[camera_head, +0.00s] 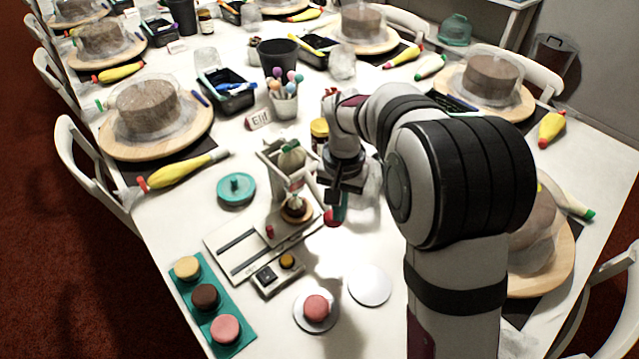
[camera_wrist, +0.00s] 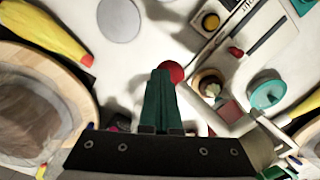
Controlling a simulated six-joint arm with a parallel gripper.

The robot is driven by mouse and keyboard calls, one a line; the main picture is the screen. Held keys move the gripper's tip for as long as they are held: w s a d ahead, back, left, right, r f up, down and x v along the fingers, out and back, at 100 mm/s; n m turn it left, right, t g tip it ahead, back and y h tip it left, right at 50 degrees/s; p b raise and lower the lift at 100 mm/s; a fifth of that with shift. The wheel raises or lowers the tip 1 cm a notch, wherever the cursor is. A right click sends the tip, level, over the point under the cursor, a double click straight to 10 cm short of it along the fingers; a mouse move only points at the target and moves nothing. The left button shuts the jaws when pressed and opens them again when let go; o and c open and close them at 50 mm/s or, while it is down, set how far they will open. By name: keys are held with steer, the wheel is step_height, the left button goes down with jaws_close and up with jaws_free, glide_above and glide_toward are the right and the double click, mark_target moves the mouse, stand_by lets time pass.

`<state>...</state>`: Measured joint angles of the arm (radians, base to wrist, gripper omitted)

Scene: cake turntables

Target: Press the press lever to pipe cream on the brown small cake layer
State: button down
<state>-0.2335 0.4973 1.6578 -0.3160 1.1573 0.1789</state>
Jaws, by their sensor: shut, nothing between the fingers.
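The press (camera_head: 290,165) stands mid-table with a piping bag in its pale frame. Its press lever ends in a red ball knob (camera_head: 332,218), which also shows in the wrist view (camera_wrist: 173,72). The brown small cake layer (camera_head: 298,216) sits under the bag; it also shows in the wrist view (camera_wrist: 199,86). A pale, cream-like blob shows over its middle; I cannot tell whether it is cream or the nozzle. My gripper (camera_head: 341,206) is shut and empty, its green fingertips (camera_wrist: 160,74) right beside the knob. Whether they touch it is unclear.
A white rail base with a yellow button (camera_head: 287,261) lies in front of the press. A teal tray (camera_head: 214,325) of small round cakes is at front left. A pink cake (camera_head: 316,308) sits on a white disc, beside an empty disc (camera_head: 370,285). A teal turntable (camera_head: 236,188) is left.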

stand_by(0.5)
step_height(320, 180, up, 9)
stand_by(0.3)
steer(key=s+d+f+m+y, duration=0.1)
steer(key=s+d, duration=0.2)
steer(key=s, duration=1.1)
steer(key=s+d+f+m, duration=0.1)
steer(key=s+d, duration=0.2)
steer(key=s, duration=1.1)
steer(key=shift+d+f+m+y, duration=0.15)
steer(key=shift+f+m+y, duration=0.15)
steer(key=shift+f+y, duration=0.1)
